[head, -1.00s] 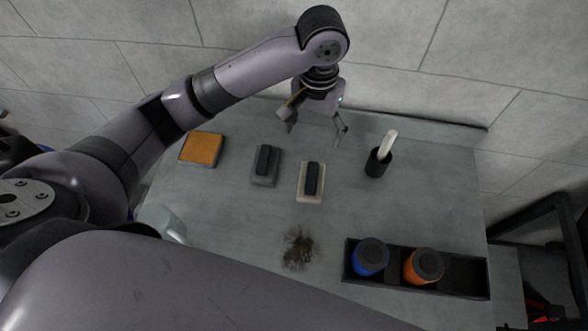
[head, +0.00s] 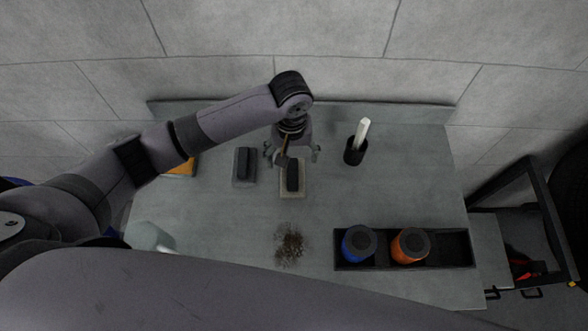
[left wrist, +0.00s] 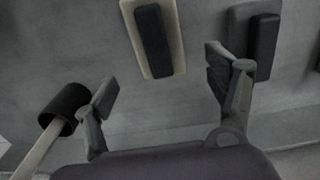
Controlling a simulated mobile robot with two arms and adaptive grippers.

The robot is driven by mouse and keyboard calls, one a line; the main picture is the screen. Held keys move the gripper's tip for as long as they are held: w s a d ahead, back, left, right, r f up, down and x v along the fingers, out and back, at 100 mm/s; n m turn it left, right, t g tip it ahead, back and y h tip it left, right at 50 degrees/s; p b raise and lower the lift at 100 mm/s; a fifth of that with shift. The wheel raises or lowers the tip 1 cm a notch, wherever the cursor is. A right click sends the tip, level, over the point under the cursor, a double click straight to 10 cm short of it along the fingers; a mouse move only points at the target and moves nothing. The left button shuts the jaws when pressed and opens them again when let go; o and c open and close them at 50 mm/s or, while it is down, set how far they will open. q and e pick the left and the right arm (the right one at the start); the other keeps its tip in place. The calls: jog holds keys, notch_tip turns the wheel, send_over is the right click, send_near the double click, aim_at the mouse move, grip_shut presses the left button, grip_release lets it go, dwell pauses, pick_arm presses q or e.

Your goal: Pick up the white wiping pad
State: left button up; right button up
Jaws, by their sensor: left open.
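The white wiping pad (head: 292,192) is a cream block with a dark handle, lying flat on the grey table. It also shows at the top of the left wrist view (left wrist: 174,40). My left gripper (head: 292,155) is open and empty, above the table at the pad's far end. In the left wrist view, the pad lies beyond the gap between my spread fingers (left wrist: 163,78), and they appear apart from it. My right gripper is not in view.
A grey pad (head: 245,167) lies left of the white one, with an orange pad (head: 180,170) farther left. A black cup (head: 355,152) holding a white stick stands right. A black tray (head: 450,248) holds blue and orange containers. A dark dirt patch (head: 290,246) lies nearer me.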

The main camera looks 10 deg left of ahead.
aim_at(293, 165)
pick_arm(q)
jog(key=shift+w+f+p, duration=0.15)
jog(key=shift+f+p, duration=0.2)
jog(key=shift+f, duration=1.05)
jog(key=shift+w+f+p, duration=0.1)
jog(key=shift+f+p, duration=0.25)
jog(key=shift+f, duration=1)
jog(key=shift+c, duration=0.2)
jog(key=c, duration=1.2)
